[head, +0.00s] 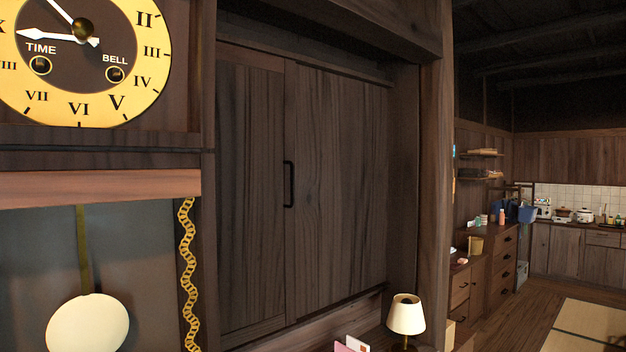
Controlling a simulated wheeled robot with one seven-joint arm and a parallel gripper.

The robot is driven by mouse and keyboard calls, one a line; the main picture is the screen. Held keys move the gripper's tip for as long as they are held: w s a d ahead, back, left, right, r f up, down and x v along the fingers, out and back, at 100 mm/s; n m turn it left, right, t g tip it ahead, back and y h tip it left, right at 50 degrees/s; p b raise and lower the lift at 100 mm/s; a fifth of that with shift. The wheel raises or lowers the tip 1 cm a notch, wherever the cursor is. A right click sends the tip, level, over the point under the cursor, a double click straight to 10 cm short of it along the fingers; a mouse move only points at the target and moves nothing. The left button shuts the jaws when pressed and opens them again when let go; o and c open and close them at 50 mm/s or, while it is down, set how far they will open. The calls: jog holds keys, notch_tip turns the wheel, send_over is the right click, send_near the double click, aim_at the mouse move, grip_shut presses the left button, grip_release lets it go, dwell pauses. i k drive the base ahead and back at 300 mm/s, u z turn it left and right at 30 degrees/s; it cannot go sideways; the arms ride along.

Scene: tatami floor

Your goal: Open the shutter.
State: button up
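The shutter (340,180) is a dark wooden panel set in a recessed wooden frame, in the middle of the head view. A second dark wooden panel (250,190) stands to its left, and the two meet at a vertical seam with no visible gap. A black bar handle (289,184) is fixed upright at the shutter's left edge, beside the seam. The shutter looks closed. My gripper is not in view.
A clock face (80,108) and a pendulum (87,323) fill the left side. A small lamp (406,315) stands below the shutter at right, near some cards (352,345). Drawers (503,262), a kitchen counter and open floor lie at far right.

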aim_at(254, 151)
jog(key=i, duration=0.6)
jog(key=u, duration=0.7)
jog(key=i, duration=0.55)
jog(key=u, duration=0.05)
